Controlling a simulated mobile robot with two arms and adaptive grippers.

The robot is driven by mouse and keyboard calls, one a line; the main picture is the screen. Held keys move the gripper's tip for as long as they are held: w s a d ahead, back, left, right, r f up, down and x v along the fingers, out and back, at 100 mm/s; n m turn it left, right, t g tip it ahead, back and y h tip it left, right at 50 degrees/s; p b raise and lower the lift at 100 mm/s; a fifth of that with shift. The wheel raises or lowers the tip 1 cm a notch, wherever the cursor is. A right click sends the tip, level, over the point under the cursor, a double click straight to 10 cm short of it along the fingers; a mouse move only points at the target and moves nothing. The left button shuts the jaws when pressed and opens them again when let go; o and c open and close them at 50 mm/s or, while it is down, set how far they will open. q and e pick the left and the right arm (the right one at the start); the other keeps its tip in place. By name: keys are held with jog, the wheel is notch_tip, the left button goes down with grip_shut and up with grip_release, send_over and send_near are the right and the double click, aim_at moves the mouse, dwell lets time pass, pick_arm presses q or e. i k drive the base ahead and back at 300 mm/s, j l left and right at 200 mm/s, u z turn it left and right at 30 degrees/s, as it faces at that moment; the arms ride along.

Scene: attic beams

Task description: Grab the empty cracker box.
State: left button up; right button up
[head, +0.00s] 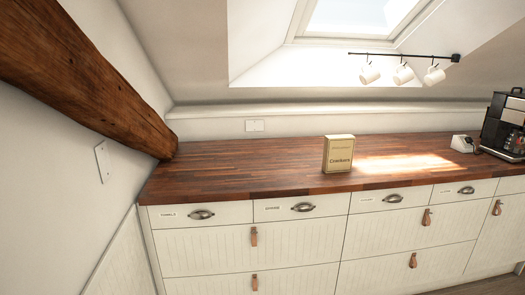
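Neither of my grippers shows in the head view.
A thick wooden beam (85,75) slopes down to the counter's left end. White drawers (290,240) with handles fill the front. A coffee machine (504,125) stands at the far right. White mugs (369,74) hang from a rail. The counter around the box is clear.

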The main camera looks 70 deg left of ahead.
aim_at(338, 150)
jog(key=u, duration=1.7)
jog(key=i, duration=0.1)
jog(key=j+u, duration=0.05)
